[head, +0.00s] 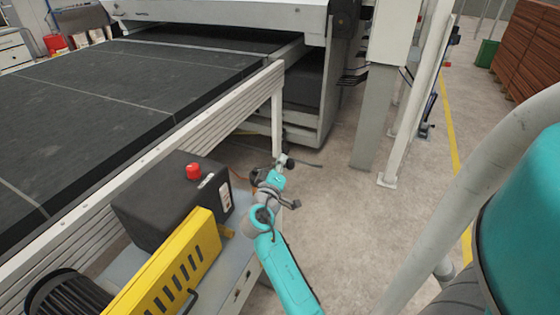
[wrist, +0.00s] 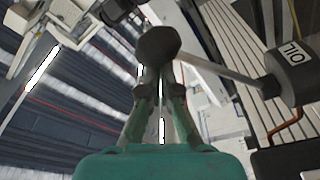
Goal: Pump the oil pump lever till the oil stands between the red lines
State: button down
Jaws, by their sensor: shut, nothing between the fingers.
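In the wrist view, the pump lever is a pale rod (wrist: 222,71) ending in a dark round knob (wrist: 158,45). The rod runs right to the dark pump body (wrist: 290,72) marked "OIL". My gripper (wrist: 160,75) is shut and empty, with its fingertips at the knob. The knob overlaps the tips, and I cannot tell if they touch. In the head view my gripper is small beside the conveyor's end leg, with a dark knob-like end (head: 290,163) close by. The oil level and red lines cannot be made out in either view.
The conveyor (head: 100,90) with its black belt and slatted side rail fills the left. A black box with a red button (head: 193,171) and a yellow guard (head: 175,270) stand near my arm. A grey post (head: 372,115) stands right; the floor between is mostly clear.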

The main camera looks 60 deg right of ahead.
jog(key=s+f+m+g+h, duration=0.1)
jog(key=s+f+m+g, duration=0.1)
jog(key=f+m, duration=0.8)
jog(key=shift+s+f, duration=0.6)
jog(key=shift+f, duration=0.35)
jog(key=shift+d+f, duration=0.1)
jog(key=shift+f, duration=0.05)
